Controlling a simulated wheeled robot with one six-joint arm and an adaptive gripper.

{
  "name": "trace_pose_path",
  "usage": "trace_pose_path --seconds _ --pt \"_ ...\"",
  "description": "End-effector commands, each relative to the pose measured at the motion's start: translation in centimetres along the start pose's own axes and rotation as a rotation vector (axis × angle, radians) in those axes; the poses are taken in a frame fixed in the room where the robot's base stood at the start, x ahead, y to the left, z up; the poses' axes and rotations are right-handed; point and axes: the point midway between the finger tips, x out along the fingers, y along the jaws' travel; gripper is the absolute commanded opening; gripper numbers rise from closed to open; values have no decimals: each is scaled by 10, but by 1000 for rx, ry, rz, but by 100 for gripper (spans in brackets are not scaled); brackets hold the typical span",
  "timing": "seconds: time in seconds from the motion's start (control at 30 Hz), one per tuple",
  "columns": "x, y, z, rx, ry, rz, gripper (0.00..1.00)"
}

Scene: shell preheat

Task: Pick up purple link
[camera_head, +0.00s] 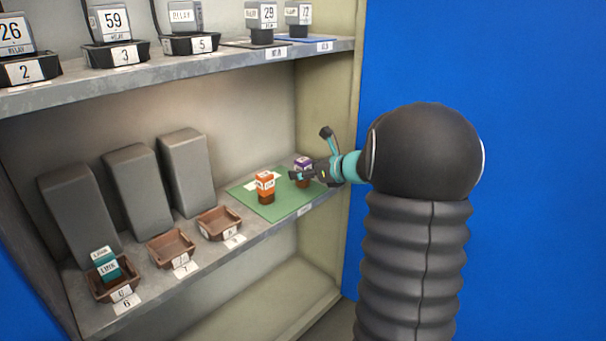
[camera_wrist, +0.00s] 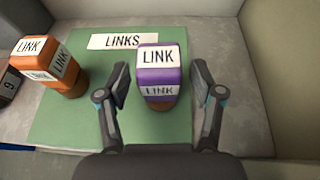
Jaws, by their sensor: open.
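The purple link (camera_wrist: 159,72) stands upright on the green mat (camera_wrist: 60,128) and has white "LINK" labels. In the wrist view it lies between the two fingers of my gripper (camera_wrist: 160,90), which is open with a gap on each side of the link. In the head view the purple link (camera_head: 303,162) shows at the mat's right part, its lower part partly hidden by my gripper (camera_head: 297,174). An orange link (camera_wrist: 48,65) stands to the left on the same mat; it also shows in the head view (camera_head: 265,184).
Three brown trays stand left of the mat on the shelf; the tray labelled 6 (camera_head: 107,292) holds a teal link (camera_head: 107,264), and the other two (camera_head: 170,247) (camera_head: 219,222) look empty. Grey blocks (camera_head: 141,185) stand behind them. Relays (camera_head: 110,25) stand on the upper shelf (camera_head: 200,66).

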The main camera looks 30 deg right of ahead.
Motion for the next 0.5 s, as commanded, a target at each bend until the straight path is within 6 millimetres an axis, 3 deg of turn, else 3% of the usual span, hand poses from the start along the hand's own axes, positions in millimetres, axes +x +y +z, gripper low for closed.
trace_pose_path --seconds 0.27,0.37,0.5 --pt "8 0 0 0 1 -1 67" --pt "8 0 0 0 1 -1 47" --pt "8 0 0 0 1 -1 12"
